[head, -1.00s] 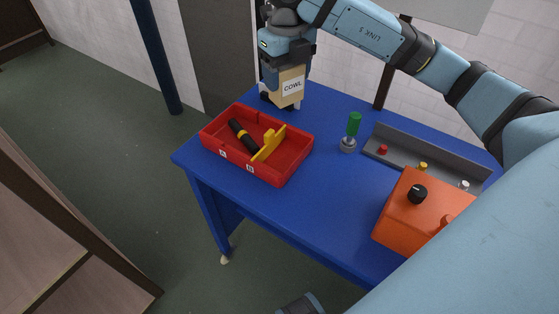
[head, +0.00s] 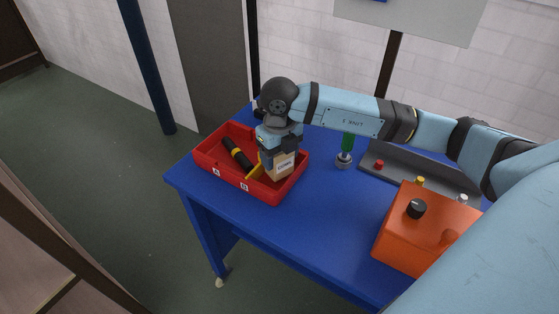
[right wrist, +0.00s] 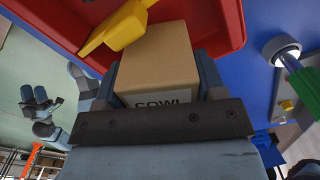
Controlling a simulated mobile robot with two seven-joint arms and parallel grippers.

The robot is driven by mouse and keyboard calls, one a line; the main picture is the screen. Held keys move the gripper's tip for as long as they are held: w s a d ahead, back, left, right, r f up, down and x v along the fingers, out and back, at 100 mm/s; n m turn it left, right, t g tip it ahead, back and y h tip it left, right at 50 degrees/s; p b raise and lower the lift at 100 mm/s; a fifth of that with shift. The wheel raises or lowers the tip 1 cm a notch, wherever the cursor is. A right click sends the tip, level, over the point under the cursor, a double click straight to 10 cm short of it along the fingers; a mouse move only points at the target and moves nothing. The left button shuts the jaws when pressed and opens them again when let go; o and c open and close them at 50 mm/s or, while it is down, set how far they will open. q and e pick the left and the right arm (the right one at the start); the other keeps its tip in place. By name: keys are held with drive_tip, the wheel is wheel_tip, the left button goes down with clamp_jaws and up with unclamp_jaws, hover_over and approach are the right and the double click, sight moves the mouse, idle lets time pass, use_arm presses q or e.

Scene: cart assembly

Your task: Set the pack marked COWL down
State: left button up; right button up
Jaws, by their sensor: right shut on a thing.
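The COWL pack (head: 281,165) is a tan box with a white label. My right gripper (head: 279,152) is shut on it, pointing down over the right part of the red tray (head: 264,193). The right wrist view also shows the pack (right wrist: 157,62) between the two fingers, beside a yellow piece (right wrist: 120,27) in the tray. The pack's underside is hidden, so I cannot tell whether it touches the tray floor. A small pronged shape that looks like my left gripper (right wrist: 36,102) shows at the left of the right wrist view, too small to read.
A black tool with a yellow band (head: 238,152) lies in the tray's left part. A green-handled tool (head: 346,146) stands right of the tray. A grey rack (head: 400,172) and an orange box (head: 422,233) are farther right. The blue table (head: 305,219) is clear in front.

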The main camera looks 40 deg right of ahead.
drive_tip(key=shift+f, duration=0.95)
drive_tip(key=shift+f, duration=0.1)
drive_tip(key=shift+f, duration=0.15)
drive_tip(key=o, duration=1)
use_arm(q)
drive_tip(key=shift+r, duration=0.15)
use_arm(e)
drive_tip(key=shift+r, duration=0.2)
drive_tip(key=shift+r, duration=0.3)
wheel_tip(320, 180, up, 12)
drive_tip(key=shift+f+p, duration=0.25)
drive_tip(key=shift+p, duration=0.4)
